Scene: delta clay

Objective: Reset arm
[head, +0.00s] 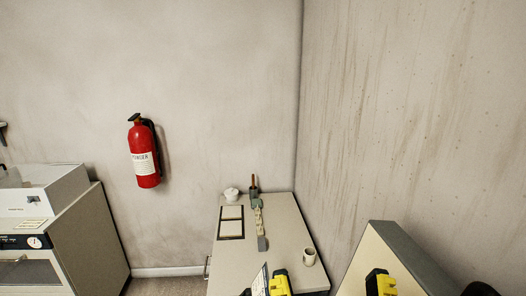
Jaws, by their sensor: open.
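My gripper does not show in the head view. A dark rounded shape (480,289) is cut off at the bottom right edge, and I cannot tell what it is. No gripper fingers can be made out, and nothing is seen held.
Another yellow-black item (380,283) is by a cabinet (392,258). A fire extinguisher (144,153) hangs left.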

